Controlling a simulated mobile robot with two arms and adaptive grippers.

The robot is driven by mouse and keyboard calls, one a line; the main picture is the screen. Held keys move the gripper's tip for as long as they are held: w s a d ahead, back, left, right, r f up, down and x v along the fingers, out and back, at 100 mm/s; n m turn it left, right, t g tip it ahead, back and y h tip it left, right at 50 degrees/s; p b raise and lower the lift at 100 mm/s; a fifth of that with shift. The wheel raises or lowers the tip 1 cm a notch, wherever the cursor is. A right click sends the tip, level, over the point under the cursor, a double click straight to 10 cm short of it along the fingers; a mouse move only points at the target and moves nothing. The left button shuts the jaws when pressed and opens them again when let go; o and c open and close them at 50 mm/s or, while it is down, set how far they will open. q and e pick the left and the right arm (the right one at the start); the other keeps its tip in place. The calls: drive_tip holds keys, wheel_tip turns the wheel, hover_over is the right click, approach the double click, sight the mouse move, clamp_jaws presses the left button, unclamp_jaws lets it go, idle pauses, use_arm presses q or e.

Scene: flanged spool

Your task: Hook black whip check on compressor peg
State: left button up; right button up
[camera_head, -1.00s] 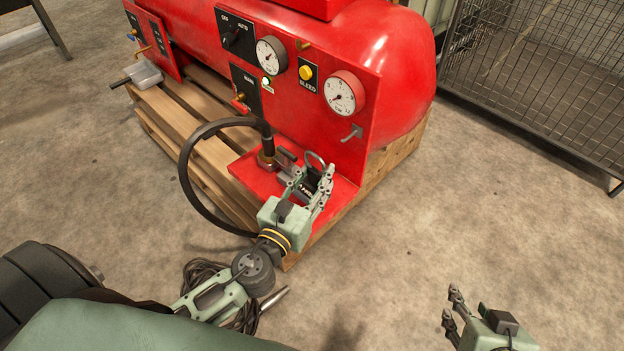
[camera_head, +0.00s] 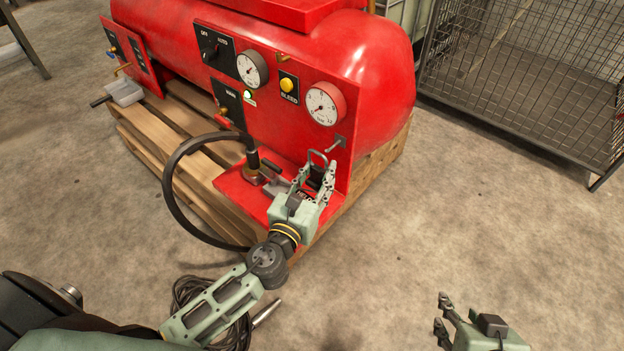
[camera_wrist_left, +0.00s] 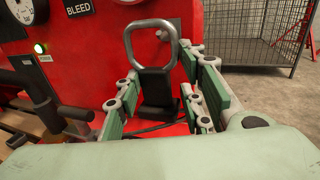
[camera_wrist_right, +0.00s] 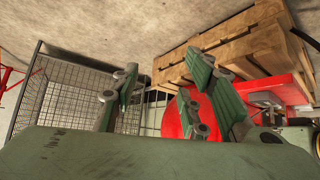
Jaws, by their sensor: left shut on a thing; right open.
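My left gripper (camera_head: 318,184) is shut on the black whip check (camera_wrist_left: 155,88), whose grey metal loop (camera_wrist_left: 150,42) stands up beyond the fingers. The loop also shows in the head view (camera_head: 319,158). The grey compressor peg (camera_head: 337,145) sticks out of the red panel, just up and right of the loop. In the left wrist view a small grey part, likely the peg, shows through the loop. I cannot tell whether they touch. My right gripper (camera_head: 443,314) is open and empty over the floor at the lower right.
The red compressor (camera_head: 285,60) rests on a wooden pallet (camera_head: 190,125). A black hose (camera_head: 172,190) curves left of my left gripper to a fitting on the red ledge (camera_head: 240,190). A wire mesh cage (camera_head: 520,80) stands at the right.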

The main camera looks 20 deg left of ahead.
use_arm(q)
drive_tip(key=shift+w+d, duration=0.2)
drive_tip(key=shift+w, duration=0.3)
drive_tip(key=shift+w+d, duration=0.2)
drive_tip(key=shift+w, duration=0.3)
drive_tip(key=shift+w+d+f+b, duration=0.1)
drive_tip(key=shift+w+d+f, duration=0.1)
drive_tip(key=shift+w, duration=0.3)
drive_tip(key=shift+w+d+f+b, duration=0.1)
drive_tip(key=shift+w+d, duration=0.05)
drive_tip(key=shift+w, duration=0.35)
drive_tip(key=shift+w+d+f+b, duration=0.1)
drive_tip(key=shift+w+d+f, duration=0.1)
drive_tip(key=shift+w, duration=0.3)
use_arm(e)
drive_tip(key=shift+w+a+r+t, duration=0.25)
drive_tip(key=shift+w+r+t, duration=0.25)
drive_tip(key=shift+w, duration=0.2)
drive_tip(key=shift+w+a+r+t, duration=0.25)
drive_tip(key=shift+w+r+t, duration=0.15)
drive_tip(key=shift+w+r, duration=0.25)
use_arm(q)
drive_tip(key=o, duration=1.4)
drive_tip(key=shift+c, duration=0.2)
use_arm(e)
drive_tip(key=shift+s, duration=0.1)
